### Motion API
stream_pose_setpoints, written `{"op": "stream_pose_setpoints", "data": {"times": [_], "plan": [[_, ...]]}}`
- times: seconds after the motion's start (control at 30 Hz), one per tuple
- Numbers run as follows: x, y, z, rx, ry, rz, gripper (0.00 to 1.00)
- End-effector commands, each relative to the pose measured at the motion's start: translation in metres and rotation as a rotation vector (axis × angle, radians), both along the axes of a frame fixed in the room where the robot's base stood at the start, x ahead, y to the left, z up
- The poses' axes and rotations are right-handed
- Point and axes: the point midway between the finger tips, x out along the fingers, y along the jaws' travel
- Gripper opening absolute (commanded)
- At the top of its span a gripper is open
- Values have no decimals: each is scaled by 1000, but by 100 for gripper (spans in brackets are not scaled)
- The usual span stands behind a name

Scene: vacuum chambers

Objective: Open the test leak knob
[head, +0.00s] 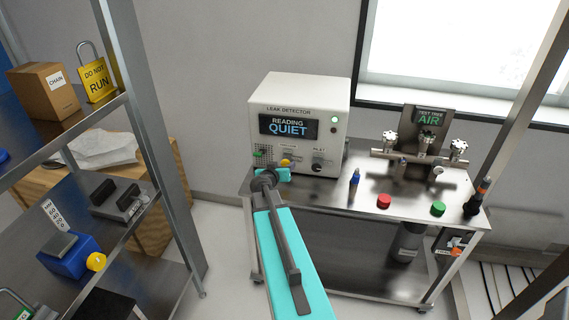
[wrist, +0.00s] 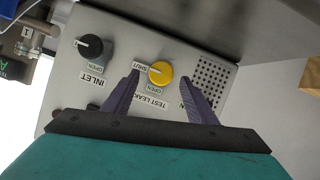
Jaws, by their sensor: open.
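The test leak knob is a round yellow knob (wrist: 160,73) on the front panel of the leak detector (head: 303,110). In the wrist view the panel looks upside down, with labels SHUT, OPEN and TEST LEAK around the knob. The knob's pale pointer mark faces the SHUT label. In the head view the yellow knob (head: 285,162) shows just above my arm's end. My gripper (wrist: 161,78) is open, its two purple fingers pointing at the panel, one on each side of the knob in the picture. I cannot tell whether they touch it.
A black INLET knob (wrist: 90,46) sits beside the yellow knob on the panel. The detector's screen (head: 288,127) reads QUIET. The steel cart (head: 340,190) also holds a red button (head: 384,201), a green button (head: 438,208) and a valve manifold (head: 420,155). Shelves stand at the left.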

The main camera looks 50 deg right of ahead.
Motion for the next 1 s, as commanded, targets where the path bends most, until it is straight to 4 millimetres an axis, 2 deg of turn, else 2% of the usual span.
{"op": "stream_pose_setpoints", "data": {"times": [0.5,1.0], "plan": [[17,-34,-15,0,1,-1,52],[18,-39,-18,0,0,0,50]]}}
